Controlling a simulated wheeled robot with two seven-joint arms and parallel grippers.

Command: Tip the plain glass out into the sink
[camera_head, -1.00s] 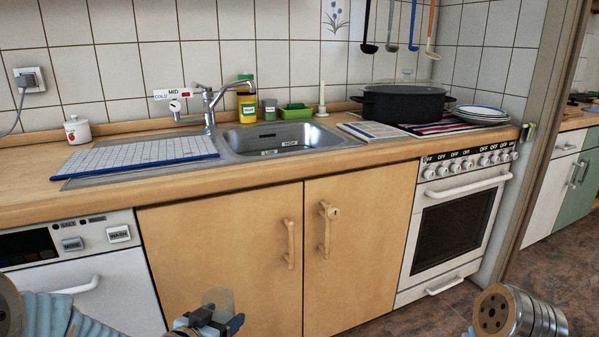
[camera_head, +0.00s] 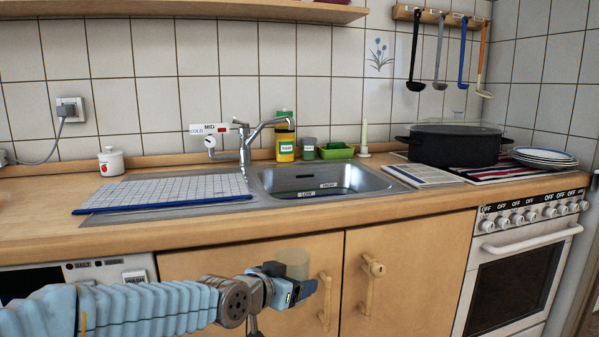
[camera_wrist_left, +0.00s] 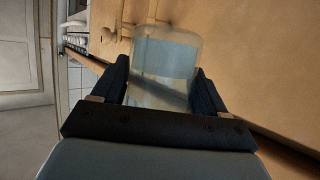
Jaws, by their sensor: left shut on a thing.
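The plain glass (camera_head: 292,262) is a see-through tumbler held in front of the cupboard doors, below the worktop's front edge. It looks about upright in the head view. My left gripper (camera_head: 293,287) is shut on it. In the left wrist view the glass (camera_wrist_left: 166,62) sits between the two dark fingers of the left gripper (camera_wrist_left: 164,90). I cannot tell what is in the glass. The steel sink (camera_head: 264,192) is set into the worktop above and behind the glass. My right gripper is not in view.
A tap (camera_head: 243,150) stands at the sink's left rear. A black pot (camera_head: 455,146) stands to the right. Door handles (camera_head: 326,300) stick out near the glass.

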